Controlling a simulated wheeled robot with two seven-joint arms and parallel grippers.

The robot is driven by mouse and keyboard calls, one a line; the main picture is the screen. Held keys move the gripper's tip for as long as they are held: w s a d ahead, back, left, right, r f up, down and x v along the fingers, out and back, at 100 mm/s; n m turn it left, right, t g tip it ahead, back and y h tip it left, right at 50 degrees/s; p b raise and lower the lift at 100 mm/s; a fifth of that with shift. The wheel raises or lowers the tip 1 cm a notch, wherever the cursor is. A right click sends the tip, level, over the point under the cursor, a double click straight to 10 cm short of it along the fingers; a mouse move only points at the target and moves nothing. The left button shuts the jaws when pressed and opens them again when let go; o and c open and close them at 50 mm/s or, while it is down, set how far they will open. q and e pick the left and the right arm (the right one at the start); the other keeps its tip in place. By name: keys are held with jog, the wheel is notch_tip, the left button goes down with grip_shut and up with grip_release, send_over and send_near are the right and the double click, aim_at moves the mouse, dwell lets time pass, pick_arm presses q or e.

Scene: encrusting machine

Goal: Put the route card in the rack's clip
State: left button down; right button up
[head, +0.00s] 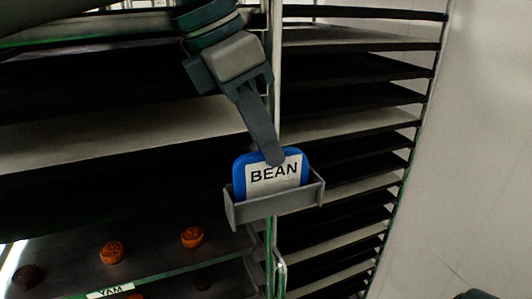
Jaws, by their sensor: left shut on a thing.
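The route card (242,162), blue with a white label reading BEAN, stands nearly upright. Its lower part sits inside the grey clip (277,205) on the rack's front post (273,115). My left gripper (274,158) comes down from above and is shut on the card's top edge. One finger shows in front of the card; the other is hidden behind it. The card's bottom edge is hidden by the clip's front wall, so I cannot tell whether it touches the bottom.
The rack holds several dark and pale trays (350,127) left and right of the post. A lower left shelf (150,272) carries several orange and dark round pieces and a label reading YAM upside down. A pale wall (480,150) lies at right.

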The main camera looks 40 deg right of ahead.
pick_arm(q)
jog(key=shift+f, duration=0.45)
jog(key=shift+f, duration=0.15)
jog(key=c, duration=1.8)
grip_release()
jog(key=shift+r, duration=0.25)
jog(key=shift+w+a+r, duration=0.1)
jog(key=shift+r, duration=0.1)
jog(key=b+v, duration=0.3)
jog(key=v, duration=0.8)
jog(key=shift+a+r, duration=0.2)
